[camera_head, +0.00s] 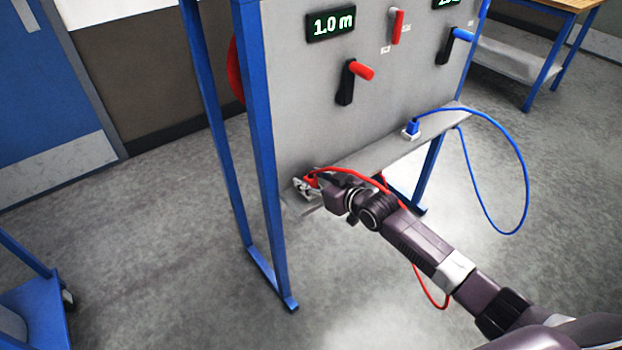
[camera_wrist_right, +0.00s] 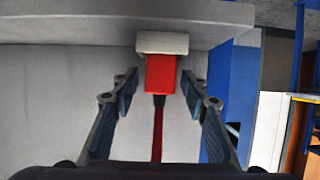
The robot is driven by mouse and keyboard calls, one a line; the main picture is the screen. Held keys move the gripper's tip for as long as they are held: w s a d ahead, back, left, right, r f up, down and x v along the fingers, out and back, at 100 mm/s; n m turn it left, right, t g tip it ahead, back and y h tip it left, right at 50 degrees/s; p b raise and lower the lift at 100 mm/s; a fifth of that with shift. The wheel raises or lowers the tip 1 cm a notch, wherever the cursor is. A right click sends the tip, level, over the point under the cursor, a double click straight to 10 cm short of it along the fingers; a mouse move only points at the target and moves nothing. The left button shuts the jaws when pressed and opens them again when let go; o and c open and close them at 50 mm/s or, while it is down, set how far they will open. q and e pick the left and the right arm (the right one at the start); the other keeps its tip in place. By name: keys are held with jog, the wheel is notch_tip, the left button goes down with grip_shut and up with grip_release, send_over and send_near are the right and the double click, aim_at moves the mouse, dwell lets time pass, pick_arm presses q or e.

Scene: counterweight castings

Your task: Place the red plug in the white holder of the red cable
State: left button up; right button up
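The red plug (camera_wrist_right: 161,74) is in the white holder (camera_wrist_right: 162,43), or right against it, in the right wrist view. How deep it sits I cannot tell. In the head view the red plug (camera_head: 311,181) shows at the left end of the panel's grey ledge, partly hidden by my right gripper (camera_head: 308,187). The red cable (camera_head: 345,171) runs from the plug over my right arm and hangs down behind it. In the wrist view my right gripper's fingers (camera_wrist_right: 160,88) stand on both sides of the plug with gaps, open. My left gripper is not in view.
A blue plug (camera_head: 412,127) with a blue cable (camera_head: 527,185) stands on the ledge (camera_head: 372,152) to the right. The grey panel (camera_head: 300,100) carries red and blue levers and displays. Blue frame legs (camera_head: 262,150) stand at left. The floor in front is clear.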

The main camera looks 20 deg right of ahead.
jog(key=shift+r, duration=0.25)
jog(key=shift+s+d, duration=0.15)
jog(key=shift+s, duration=0.2)
jog(key=v, duration=1.1)
jog(key=shift+r+p, duration=0.2)
jog(key=shift+p, duration=0.15)
